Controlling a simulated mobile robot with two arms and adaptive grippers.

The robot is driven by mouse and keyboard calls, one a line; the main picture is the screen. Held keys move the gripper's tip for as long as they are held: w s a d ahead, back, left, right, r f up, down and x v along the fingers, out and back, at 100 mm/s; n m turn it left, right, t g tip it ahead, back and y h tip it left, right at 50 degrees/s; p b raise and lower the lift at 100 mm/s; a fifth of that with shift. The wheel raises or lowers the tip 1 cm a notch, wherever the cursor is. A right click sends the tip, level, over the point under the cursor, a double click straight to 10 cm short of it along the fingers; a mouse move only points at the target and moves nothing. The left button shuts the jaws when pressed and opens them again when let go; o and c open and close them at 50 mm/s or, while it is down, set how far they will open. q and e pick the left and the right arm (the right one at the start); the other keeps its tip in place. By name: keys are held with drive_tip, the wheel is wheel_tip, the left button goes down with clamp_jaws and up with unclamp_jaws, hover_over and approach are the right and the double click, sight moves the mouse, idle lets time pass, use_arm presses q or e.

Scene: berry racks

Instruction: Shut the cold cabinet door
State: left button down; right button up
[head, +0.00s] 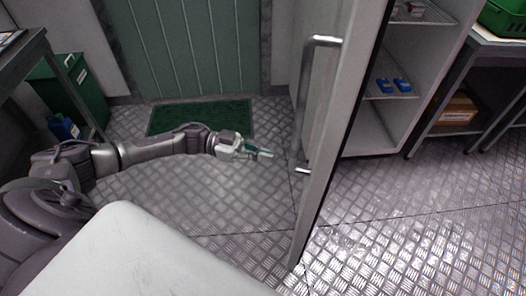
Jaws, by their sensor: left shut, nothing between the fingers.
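The cold cabinet door (340,110) stands open, swung out toward me, in the middle right of the head view. Its long metal bar handle (306,95) is on the left-facing side. The cabinet (372,136) behind it is open, with wire shelves holding blue items (393,85). My left gripper (268,154) is shut and empty, just left of the door near the handle's lower end. Whether it touches the door I cannot tell. My right gripper is not in view.
A green mat (200,118) lies before a green wall door (185,45). A green bin (75,95) and a table (22,50) stand at left. A bench (490,40) with a cardboard box (458,110) is at right. The metal floor (400,220) is clear.

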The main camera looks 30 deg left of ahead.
use_arm(q)
drive_tip(key=x, duration=0.9)
drive_tip(key=shift+w+d, duration=0.15)
drive_tip(key=shift+d, duration=0.05)
